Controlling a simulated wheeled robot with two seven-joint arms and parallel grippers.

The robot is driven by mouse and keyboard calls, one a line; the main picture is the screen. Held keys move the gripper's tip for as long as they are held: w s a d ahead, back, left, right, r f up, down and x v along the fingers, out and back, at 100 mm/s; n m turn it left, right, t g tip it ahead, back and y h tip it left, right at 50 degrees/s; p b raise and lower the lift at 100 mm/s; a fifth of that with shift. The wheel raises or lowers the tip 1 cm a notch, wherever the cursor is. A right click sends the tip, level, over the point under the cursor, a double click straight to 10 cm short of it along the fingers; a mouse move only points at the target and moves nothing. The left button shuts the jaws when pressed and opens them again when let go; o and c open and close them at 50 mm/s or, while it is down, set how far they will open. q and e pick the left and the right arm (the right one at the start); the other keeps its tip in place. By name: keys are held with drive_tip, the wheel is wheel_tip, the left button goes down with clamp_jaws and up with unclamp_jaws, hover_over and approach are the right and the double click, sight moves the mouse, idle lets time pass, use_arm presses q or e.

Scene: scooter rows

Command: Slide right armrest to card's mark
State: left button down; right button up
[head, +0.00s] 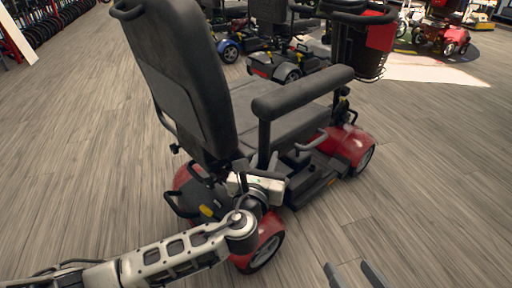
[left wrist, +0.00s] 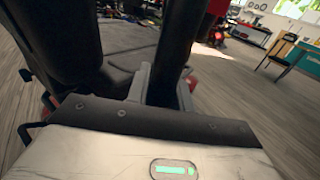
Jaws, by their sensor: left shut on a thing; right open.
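The right armrest (head: 303,91) is a long dark pad on the near side of the scooter's seat (head: 287,128). Its dark upright post (head: 264,143) runs down beside the seat and also rises through the middle of the left wrist view (left wrist: 178,45). My left gripper (head: 267,178) is low at this post, with its grey fingers (left wrist: 163,88) shut around it. The post's lower end is hidden by the gripper. My right gripper (head: 355,276) is open and empty at the bottom edge, apart from the scooter. I cannot make out a card or its mark.
The tall dark backrest (head: 188,75) stands left of the armrest. The red rear fender and wheel (head: 262,252) are close beside my left arm. The wooden floor (head: 420,180) at right is clear.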

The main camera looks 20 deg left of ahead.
use_arm(q)
drive_tip(key=s+d, duration=0.1)
drive_tip(key=d, duration=0.2)
drive_tip(key=shift+s+p, duration=0.3)
drive_tip(key=shift+s, duration=0.1)
use_arm(e)
drive_tip(key=shift+s+d+f+n, duration=0.1)
drive_tip(key=shift+d+f+n, duration=0.1)
drive_tip(key=shift+d+n, duration=0.1)
use_arm(q)
drive_tip(key=c, duration=1.2)
unclamp_jaws()
drive_tip(key=shift+c, duration=0.2)
drive_tip(key=shift+a, duration=0.1)
use_arm(e)
drive_tip(key=shift+r, duration=0.1)
use_arm(q)
drive_tip(key=s+p, duration=0.1)
drive_tip(key=s, duration=0.6)
drive_tip(key=shift+s+p, duration=0.25)
drive_tip(key=shift+p, duration=0.15)
use_arm(e)
drive_tip(key=shift+d+f+g+h, duration=0.3)
drive_tip(key=shift+f+g+h, duration=0.3)
drive_tip(key=shift+f, duration=0.05)
